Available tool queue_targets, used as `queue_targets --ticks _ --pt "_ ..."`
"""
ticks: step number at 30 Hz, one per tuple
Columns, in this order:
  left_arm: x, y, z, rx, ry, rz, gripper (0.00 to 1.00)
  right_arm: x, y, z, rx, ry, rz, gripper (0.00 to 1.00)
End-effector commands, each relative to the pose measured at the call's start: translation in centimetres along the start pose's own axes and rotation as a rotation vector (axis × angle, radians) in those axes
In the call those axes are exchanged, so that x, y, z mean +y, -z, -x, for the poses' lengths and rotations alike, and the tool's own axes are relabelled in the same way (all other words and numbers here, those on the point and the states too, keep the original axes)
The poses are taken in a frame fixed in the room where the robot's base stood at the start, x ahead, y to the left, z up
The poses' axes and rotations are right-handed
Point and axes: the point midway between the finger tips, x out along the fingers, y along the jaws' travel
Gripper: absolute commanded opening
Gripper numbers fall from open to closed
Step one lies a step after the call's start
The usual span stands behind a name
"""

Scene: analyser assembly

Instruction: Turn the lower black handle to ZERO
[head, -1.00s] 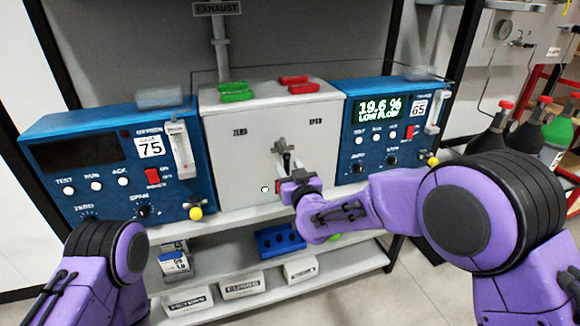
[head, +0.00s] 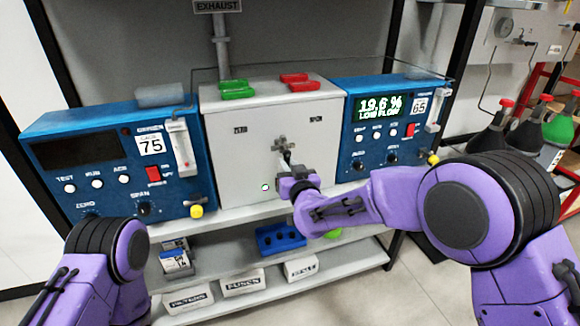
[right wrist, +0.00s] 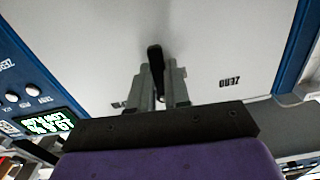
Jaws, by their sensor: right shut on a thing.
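The lower black handle (right wrist: 156,60) stands on the grey front of the box, between the fingers of my right gripper (right wrist: 161,88) in the right wrist view. The gripper is shut on it. A ZERO label (head: 240,129) is at the left of the box front and another label (head: 315,121) at the right. ZERO (right wrist: 229,81) shows upside down in the wrist view. My left gripper is out of view.
The grey box (head: 225,168) stands between two blue analysers, left (head: 105,195) and right (head: 355,170).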

Motion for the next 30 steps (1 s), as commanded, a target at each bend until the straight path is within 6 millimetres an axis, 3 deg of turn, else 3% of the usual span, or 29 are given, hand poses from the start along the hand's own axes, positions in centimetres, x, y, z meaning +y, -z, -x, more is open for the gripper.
queue_targets --ticks 30 --pt "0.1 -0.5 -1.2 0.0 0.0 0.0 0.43 -2.2 0.9 0.0 0.0 -0.001 -0.926 0.0"
